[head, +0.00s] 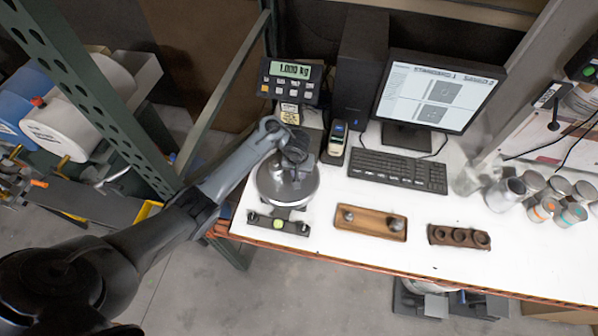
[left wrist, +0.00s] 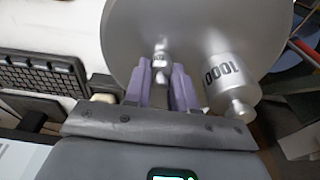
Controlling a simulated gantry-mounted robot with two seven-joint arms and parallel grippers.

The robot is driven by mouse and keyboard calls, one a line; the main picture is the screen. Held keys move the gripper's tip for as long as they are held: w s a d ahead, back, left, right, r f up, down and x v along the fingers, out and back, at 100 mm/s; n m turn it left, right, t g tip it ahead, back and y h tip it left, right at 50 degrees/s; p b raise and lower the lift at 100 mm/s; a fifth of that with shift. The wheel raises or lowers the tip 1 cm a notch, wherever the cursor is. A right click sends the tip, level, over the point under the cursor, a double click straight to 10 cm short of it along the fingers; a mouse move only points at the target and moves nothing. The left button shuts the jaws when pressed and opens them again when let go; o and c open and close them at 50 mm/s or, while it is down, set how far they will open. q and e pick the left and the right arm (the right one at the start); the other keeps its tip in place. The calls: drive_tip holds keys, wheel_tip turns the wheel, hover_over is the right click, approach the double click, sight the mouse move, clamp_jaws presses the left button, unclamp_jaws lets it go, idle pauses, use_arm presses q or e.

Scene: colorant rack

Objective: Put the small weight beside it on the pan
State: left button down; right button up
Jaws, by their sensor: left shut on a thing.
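The round silver pan (head: 271,193) of the scale is at the left end of the white table, under my left gripper. My left gripper (head: 295,172) hangs over the pan. In the left wrist view its purple fingers (left wrist: 162,78) are shut on a small silver weight (left wrist: 161,56), at the pan (left wrist: 205,22). I cannot tell whether this weight touches the pan. A large silver weight (left wrist: 240,78) marked 1000 is beside the fingers on the pan. The scale display (head: 290,70) reads 1.000 kg. My right gripper is not in view.
A wooden tray (head: 371,231) with two weights and a dark wooden block (head: 442,234) with round recesses lie right of the scale. A keyboard (head: 398,171), monitor (head: 440,95) and handheld device (head: 337,143) stand behind. Several metal cups (head: 508,192) are at right. A green rack post (head: 95,85) is at left.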

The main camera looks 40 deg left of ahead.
use_arm(q)
drive_tip(key=c, duration=1.4)
unclamp_jaws()
drive_tip(key=shift+f, duration=0.15)
drive_tip(key=o, duration=0.5)
drive_tip(key=r+p, duration=0.3)
drive_tip(key=r, duration=0.2)
drive_tip(key=s+r+p, duration=0.1)
drive_tip(key=r+p, duration=0.1)
drive_tip(key=r, duration=0.1)
drive_tip(key=shift+d+r+p, duration=0.1)
drive_tip(key=shift+d+p, duration=0.2)
drive_tip(key=shift+p, duration=0.05)
drive_tip(key=shift+s+d+r, duration=0.1)
drive_tip(key=shift+s+r, duration=0.05)
drive_tip(key=shift+r, duration=0.85)
drive_tip(key=shift+s+r, duration=0.15)
drive_tip(key=shift+r, duration=0.8)
